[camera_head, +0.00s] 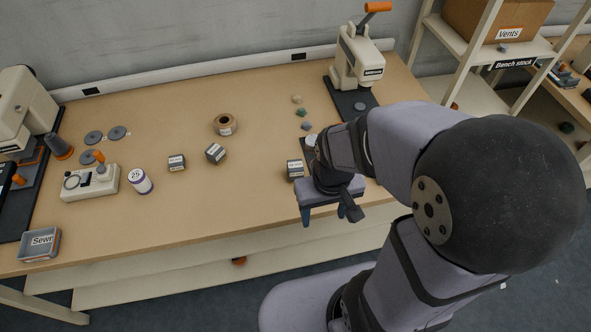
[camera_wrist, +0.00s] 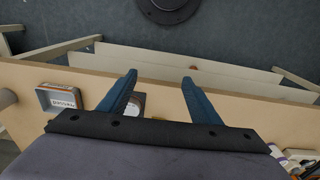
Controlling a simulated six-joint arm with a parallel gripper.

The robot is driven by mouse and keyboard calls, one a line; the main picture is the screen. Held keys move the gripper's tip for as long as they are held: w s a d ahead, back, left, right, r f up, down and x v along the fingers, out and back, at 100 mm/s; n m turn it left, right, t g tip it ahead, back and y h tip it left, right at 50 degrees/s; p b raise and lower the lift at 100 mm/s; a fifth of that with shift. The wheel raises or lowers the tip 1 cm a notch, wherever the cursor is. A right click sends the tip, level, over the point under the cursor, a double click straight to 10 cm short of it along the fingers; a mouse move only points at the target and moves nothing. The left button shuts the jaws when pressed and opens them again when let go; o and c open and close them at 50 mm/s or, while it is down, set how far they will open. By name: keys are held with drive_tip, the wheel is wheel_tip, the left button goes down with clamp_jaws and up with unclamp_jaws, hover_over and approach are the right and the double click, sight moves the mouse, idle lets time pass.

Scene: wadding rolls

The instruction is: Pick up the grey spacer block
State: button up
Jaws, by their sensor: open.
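Small dark blocks with white labels stand on the bench in the head view: one left of centre (camera_head: 177,163), one beside it (camera_head: 215,153), and one close to my arm (camera_head: 295,170). The labels are too small to read, so I cannot tell which is the grey spacer block. My gripper (camera_head: 330,216) is open near the bench's front edge, right of the nearest block. In the wrist view its two blue fingers are spread (camera_wrist: 160,80). A pale-labelled thing (camera_wrist: 138,104) shows between them, partly hidden by the left finger; I cannot tell which it is.
A press (camera_head: 357,62) stands at the back right. The wrist view shows a labelled bin (camera_wrist: 60,98) near the edge.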

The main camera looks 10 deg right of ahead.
sight(297, 172)
drive_tip(key=w+f+t, duration=0.1)
drive_tip(key=w, duration=0.2)
drive_tip(key=w+f+t, duration=0.2)
drive_tip(key=w, duration=0.2)
drive_tip(key=w+a+f+t+p, duration=0.1)
drive_tip(key=w, duration=0.3)
drive_tip(key=shift+f+n, duration=0.3)
drive_tip(key=shift+f, duration=0.1)
drive_tip(key=w+t, duration=0.1)
drive_tip(key=w, duration=0.1)
drive_tip(key=w+t, duration=0.2)
drive_tip(key=w+a+f+t+y, duration=0.1)
drive_tip(key=w+t, duration=0.1)
drive_tip(key=w, duration=0.1)
drive_tip(key=shift+w+a+t, duration=0.15)
drive_tip(key=shift+w+t, duration=0.25)
drive_tip(key=shift+t, duration=0.4)
drive_tip(key=shift+f+t+p, duration=0.1)
drive_tip(key=shift+t+p, duration=0.25)
drive_tip(key=shift+t, duration=0.25)
drive_tip(key=shift+s+f+m+t+h, duration=0.15)
drive_tip(key=shift+s+m+t, duration=0.05)
drive_tip(key=shift+s+t, duration=0.2)
drive_tip(key=shift+s+f+m+t+h, duration=0.1)
drive_tip(key=shift+s+m+t+h, duration=0.1)
drive_tip(key=shift+s+t, duration=0.5)
drive_tip(key=shift+s, duration=0.3)
drive_tip(key=shift+b+x, duration=1.1)
drive_tip(key=shift+b, duration=0.05)
